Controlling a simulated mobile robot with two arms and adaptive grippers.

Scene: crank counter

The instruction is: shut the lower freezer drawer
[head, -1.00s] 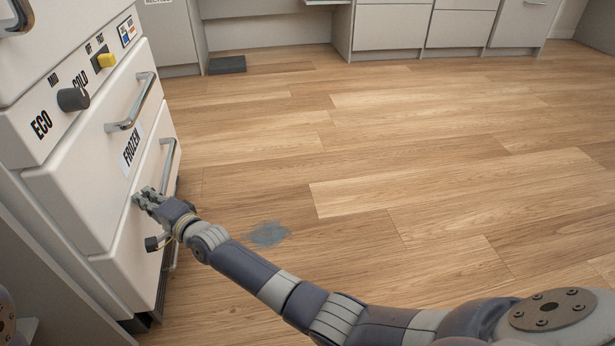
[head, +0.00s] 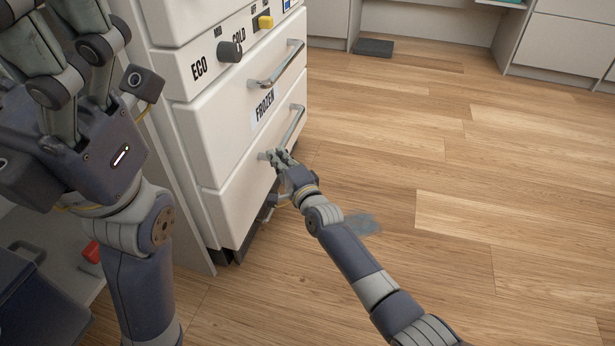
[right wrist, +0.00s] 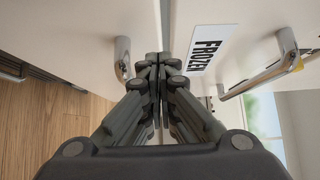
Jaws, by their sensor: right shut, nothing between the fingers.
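The lower freezer drawer (head: 245,190) is white with a metal bar handle (head: 291,127). It lies below the drawer with the FROZEN label (head: 265,104). I cannot tell how far it stands out. My right gripper (head: 272,156) is shut and empty, its fingertips at the lower drawer's front, left of and below its handle. Contact is unclear. In the right wrist view its closed fingers (right wrist: 158,58) point at the seam between the two drawer fronts, beside the lower handle (right wrist: 121,58). My left gripper (head: 50,22) is raised at the upper left, fingers apart, tips partly cut off.
A control panel with a dark knob (head: 229,52) and a yellow switch (head: 265,22) sits above the drawers. Wooden floor (head: 430,140) to the right is open, with a bluish patch (head: 362,224). Grey cabinets (head: 565,45) stand at the back.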

